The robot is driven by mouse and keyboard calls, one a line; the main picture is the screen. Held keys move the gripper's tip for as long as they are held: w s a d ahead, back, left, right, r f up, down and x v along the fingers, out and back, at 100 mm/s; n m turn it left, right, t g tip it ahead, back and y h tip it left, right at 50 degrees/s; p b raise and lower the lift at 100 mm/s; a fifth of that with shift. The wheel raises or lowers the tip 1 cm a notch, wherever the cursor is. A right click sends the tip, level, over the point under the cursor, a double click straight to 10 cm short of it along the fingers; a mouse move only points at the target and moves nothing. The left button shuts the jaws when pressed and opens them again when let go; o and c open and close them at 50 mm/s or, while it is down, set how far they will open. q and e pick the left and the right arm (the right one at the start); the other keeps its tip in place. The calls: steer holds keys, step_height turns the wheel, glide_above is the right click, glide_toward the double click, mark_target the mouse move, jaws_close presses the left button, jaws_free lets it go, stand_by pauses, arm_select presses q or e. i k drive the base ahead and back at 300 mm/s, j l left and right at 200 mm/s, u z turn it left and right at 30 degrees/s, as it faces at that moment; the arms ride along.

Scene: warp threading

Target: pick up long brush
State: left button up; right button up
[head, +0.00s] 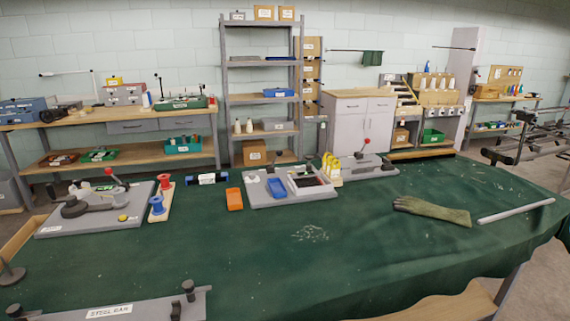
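I cannot make out a clear long brush in the head view. A long pale grey rod (515,211) lies at the right of the green-covered table (330,255), and no bristles can be made out on it. An olive-green glove (434,211) lies to its left, its cuff close to the rod's left end. Neither of my grippers is in the head view.
Grey fixtures stand at the table's left (95,221), middle (262,196) and back right (372,170). A plate labelled "STEEL BAR" (135,311) is at front left. The middle front is clear.

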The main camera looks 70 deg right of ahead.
mark_target(398, 158)
steer(key=z, duration=3.3)
